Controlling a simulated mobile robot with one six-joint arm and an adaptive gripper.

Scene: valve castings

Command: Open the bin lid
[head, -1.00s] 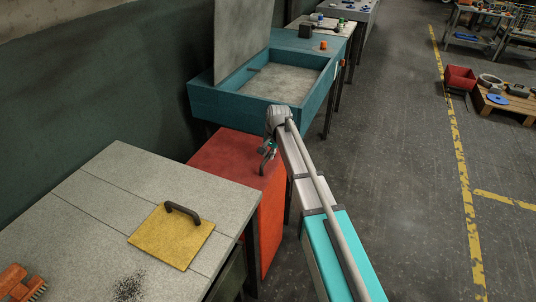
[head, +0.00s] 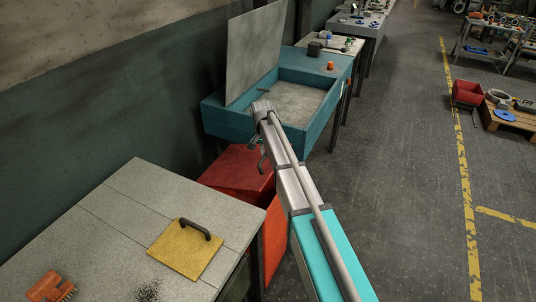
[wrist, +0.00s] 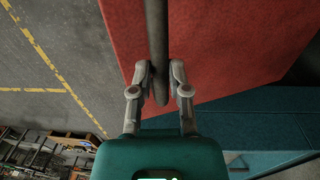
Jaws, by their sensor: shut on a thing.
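The red bin (head: 270,245) stands between the grey table and the teal box. Its red lid (head: 228,172) looks darker than the bin's front and appears tilted partly up, but my arm covers part of it. In the wrist view the lid (wrist: 225,45) fills the upper middle. A dark bar handle (wrist: 158,45) on the lid runs down between the fingers of my gripper (wrist: 159,82). My gripper is shut on this handle. In the head view my gripper (head: 257,150) is at the lid's far right part, mostly hidden by my arm.
A grey table (head: 100,225) at front left bears a yellow plate (head: 185,250) with a dark handle and an orange brush (head: 50,287). A teal box (head: 228,122) with its panel raised stands just behind the bin.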

